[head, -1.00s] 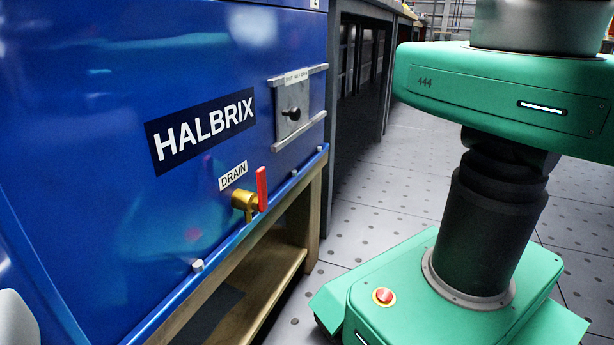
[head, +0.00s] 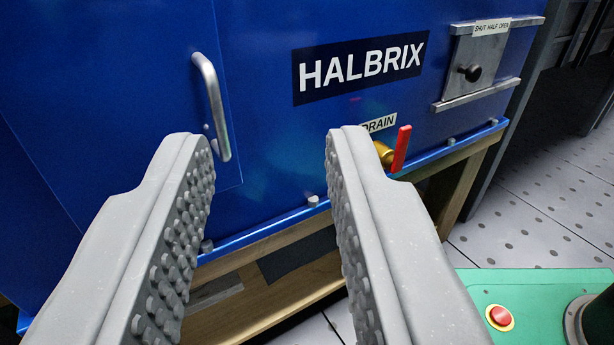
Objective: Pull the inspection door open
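The inspection door (head: 120,95) is a flat blue panel on the left of the blue HALBRIX cabinet. It looks closed, its edge flush with the cabinet face. Its silver bar handle (head: 211,105) stands upright near the door's right edge. My gripper (head: 260,140) is open and empty, with its two grey studded fingers wide apart. The left fingertip shows just below and left of the handle's lower end; the handle is not between the fingers. The gap in depth between fingers and handle is hard to tell.
A brass drain valve with a red lever (head: 401,149) sits right behind the right fingertip. A sliding metal plate with a black knob (head: 473,72) is at upper right. The cabinet stands on a wooden stand (head: 460,185).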

